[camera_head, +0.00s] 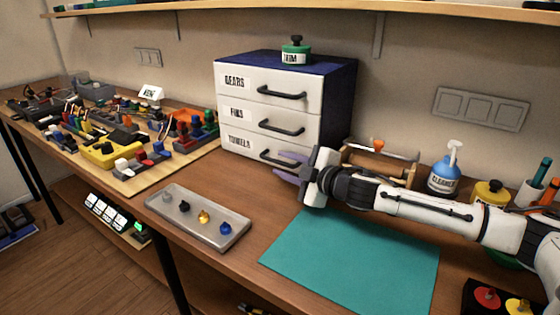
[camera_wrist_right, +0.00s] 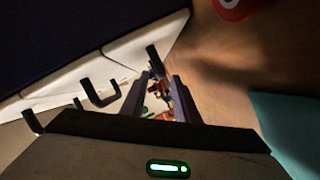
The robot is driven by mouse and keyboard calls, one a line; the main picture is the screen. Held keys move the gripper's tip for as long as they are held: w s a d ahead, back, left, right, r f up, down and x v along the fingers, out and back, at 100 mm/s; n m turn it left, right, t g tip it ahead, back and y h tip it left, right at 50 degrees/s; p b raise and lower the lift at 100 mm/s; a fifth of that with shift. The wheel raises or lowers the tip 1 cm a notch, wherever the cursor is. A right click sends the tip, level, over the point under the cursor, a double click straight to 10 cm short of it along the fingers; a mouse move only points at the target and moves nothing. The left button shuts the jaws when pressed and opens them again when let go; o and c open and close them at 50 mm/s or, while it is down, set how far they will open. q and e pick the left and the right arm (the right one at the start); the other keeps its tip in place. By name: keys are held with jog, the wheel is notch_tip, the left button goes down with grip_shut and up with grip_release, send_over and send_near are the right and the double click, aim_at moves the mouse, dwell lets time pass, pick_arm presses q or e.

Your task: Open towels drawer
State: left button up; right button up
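The white drawer cabinet (camera_head: 270,103) has a dark blue top and side. Its lowest drawer, labelled TOWELS (camera_head: 238,143), looks shut, flush with the GEARS and FINS drawers above. The black towels handle (camera_head: 275,157) is partly hidden by my right gripper (camera_head: 282,165). That gripper's purple fingers are apart, close in front of the handle's right end. In the right wrist view a dark handle (camera_wrist_right: 154,60) shows just beyond the fingertips. I cannot tell whether they touch it. My left gripper is not in view.
A grey tray (camera_head: 198,217) with small knobs and a teal mat (camera_head: 345,262) lie in front. A blue bottle (camera_head: 445,172) and a wooden spool stand (camera_head: 380,160) are behind my right arm. Cluttered parts fill the left.

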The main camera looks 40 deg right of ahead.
jog(key=shift+x, duration=1.2)
grip_shut()
